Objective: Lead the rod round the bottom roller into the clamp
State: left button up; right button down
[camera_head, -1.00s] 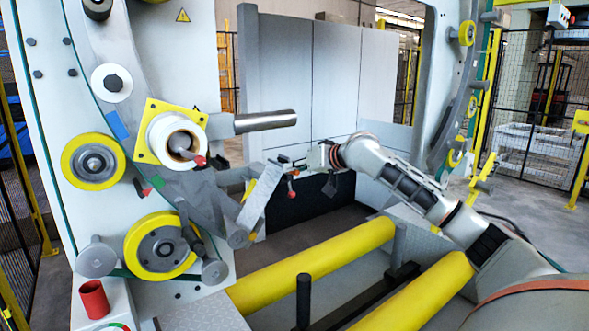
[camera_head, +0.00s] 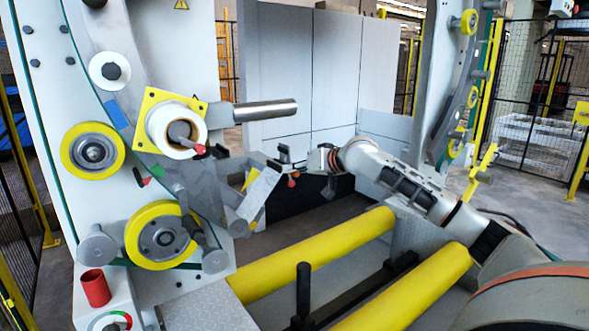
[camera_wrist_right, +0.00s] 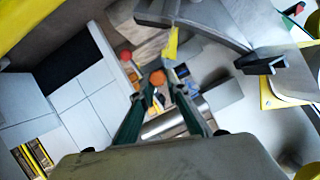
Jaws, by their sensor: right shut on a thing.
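My right gripper (camera_head: 303,165) reaches in from the right, in front of the grey panels and right of the coil machine. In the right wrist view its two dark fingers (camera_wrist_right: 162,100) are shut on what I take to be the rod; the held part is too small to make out. A red-orange round end (camera_wrist_right: 158,78) shows between the fingertips. The yellow bottom roller (camera_head: 160,236) sits low on the machine, left of and below my gripper and apart from it. I cannot tell which part is the clamp. My left gripper is out of view.
A white roll (camera_head: 172,128) on a yellow plate, a steel bar (camera_head: 265,111) and an upper yellow roller (camera_head: 92,150) are on the machine. Long yellow rollers (camera_head: 340,250) lie in front. A red cup (camera_head: 95,288) stands at lower left.

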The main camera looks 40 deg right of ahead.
dwell(0.4)
jog(key=c, duration=1.9)
grip_release()
jog(key=shift+s, duration=0.1)
jog(key=v, duration=1.1)
jog(key=shift+s+r, duration=0.2)
jog(key=shift+s, duration=0.15)
